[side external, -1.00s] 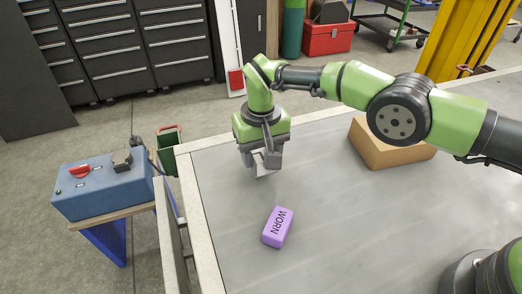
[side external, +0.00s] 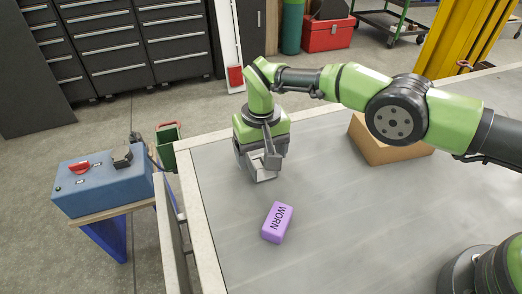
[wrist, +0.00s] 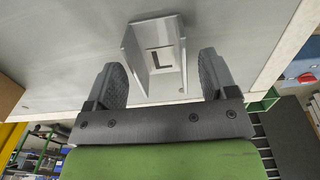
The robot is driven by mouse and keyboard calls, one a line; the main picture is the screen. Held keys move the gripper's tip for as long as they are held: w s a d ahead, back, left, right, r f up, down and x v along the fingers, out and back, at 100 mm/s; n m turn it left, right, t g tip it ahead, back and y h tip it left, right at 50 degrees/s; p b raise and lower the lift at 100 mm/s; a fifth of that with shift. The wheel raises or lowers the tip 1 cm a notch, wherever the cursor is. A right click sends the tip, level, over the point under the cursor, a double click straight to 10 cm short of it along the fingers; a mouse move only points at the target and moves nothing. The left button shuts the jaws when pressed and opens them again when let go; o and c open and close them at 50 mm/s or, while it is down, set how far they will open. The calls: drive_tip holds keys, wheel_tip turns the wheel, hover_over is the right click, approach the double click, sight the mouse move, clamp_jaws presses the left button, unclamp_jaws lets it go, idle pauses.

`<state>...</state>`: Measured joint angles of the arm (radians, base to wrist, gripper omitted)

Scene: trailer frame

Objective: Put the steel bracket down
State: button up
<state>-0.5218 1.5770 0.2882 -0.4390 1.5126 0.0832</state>
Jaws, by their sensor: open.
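The steel bracket (side external: 263,176) is a grey angled piece on the grey tabletop, directly below my gripper (side external: 258,158) in the side view. My gripper (wrist: 161,70) is open, with one finger on each side of the bracket and visible gaps between. The bracket's upper parts are partly hidden by the fingers in the side view.
A purple block marked WORN (side external: 277,222) lies on the table (side external: 340,225) in front of the bracket. A cardboard box (side external: 385,152) stands at the back right. A blue control box (side external: 103,183) is beyond the table's left edge. The table's middle is clear.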

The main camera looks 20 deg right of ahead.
wheel_tip(320, 180, up, 9)
wheel_tip(320, 180, up, 12)
drive_tip(key=t+y, duration=0.1)
hover_over(260, 166)
drive_tip(key=d, duration=0.6)
drive_tip(key=s+d+r+m+t, duration=0.1)
drive_tip(key=s+d+r+t, duration=0.1)
drive_tip(key=s+d+r, duration=0.5)
drive_tip(key=s+d+m+t, duration=0.1)
drive_tip(key=s+d+t, duration=0.1)
drive_tip(key=s, duration=0.7)
drive_tip(key=s+d+m+t+y, duration=0.1)
drive_tip(key=s+d+m+t, duration=0.1)
drive_tip(key=s+d, duration=0.3)
drive_tip(key=shift+s+d+r, duration=0.15)
drive_tip(key=shift+s+r, duration=0.25)
drive_tip(key=shift+s, duration=1.95)
